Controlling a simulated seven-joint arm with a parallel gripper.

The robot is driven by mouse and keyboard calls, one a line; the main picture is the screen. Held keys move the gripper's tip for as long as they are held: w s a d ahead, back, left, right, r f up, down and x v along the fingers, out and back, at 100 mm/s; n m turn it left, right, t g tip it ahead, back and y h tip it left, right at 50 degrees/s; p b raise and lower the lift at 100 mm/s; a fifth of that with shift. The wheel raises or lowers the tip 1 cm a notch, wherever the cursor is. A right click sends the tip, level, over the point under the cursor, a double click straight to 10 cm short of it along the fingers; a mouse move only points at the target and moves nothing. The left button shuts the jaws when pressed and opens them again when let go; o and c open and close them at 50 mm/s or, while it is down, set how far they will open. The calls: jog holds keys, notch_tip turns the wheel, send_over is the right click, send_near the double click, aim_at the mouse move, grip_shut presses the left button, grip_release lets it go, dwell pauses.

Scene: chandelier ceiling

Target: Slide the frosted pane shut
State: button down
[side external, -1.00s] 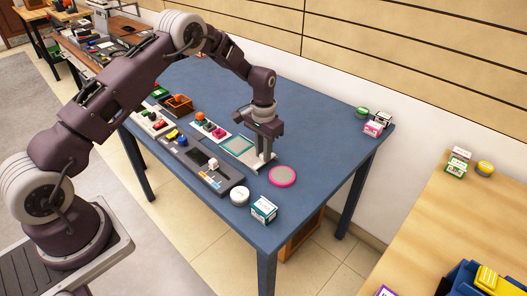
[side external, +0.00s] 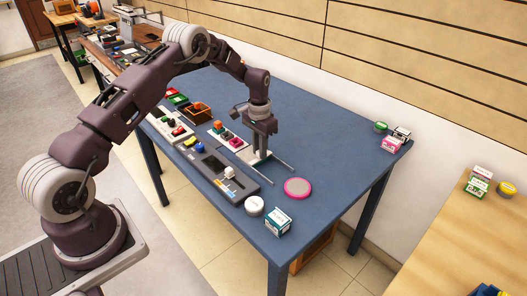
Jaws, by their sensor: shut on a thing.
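The frosted pane (side external: 251,160) is a pale grey plate lying low on the blue table. It sits at the left end of two thin rails (side external: 281,174) that run on bare to the right. My gripper (side external: 260,153) points straight down at the pane's right part, with its fingers shut on what seems to be the pane's handle. The fingers hide the handle itself. No teal-edged area shows around the pane.
Left of the pane are a dark grey panel (side external: 212,165) and a small board with coloured knobs (side external: 228,138). A pink-rimmed disc (side external: 297,187), a white round tin (side external: 254,206) and a green-white box (side external: 278,221) stand to the right and front.

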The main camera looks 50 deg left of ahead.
jog(key=shift+a+r, duration=0.1)
jog(key=shift+a, duration=0.25)
jog(key=c, duration=1.3)
grip_release()
jog(key=shift+d, duration=0.1)
notch_tip(320, 180, up, 7)
jog(key=shift+r, duration=2.5)
grip_shut()
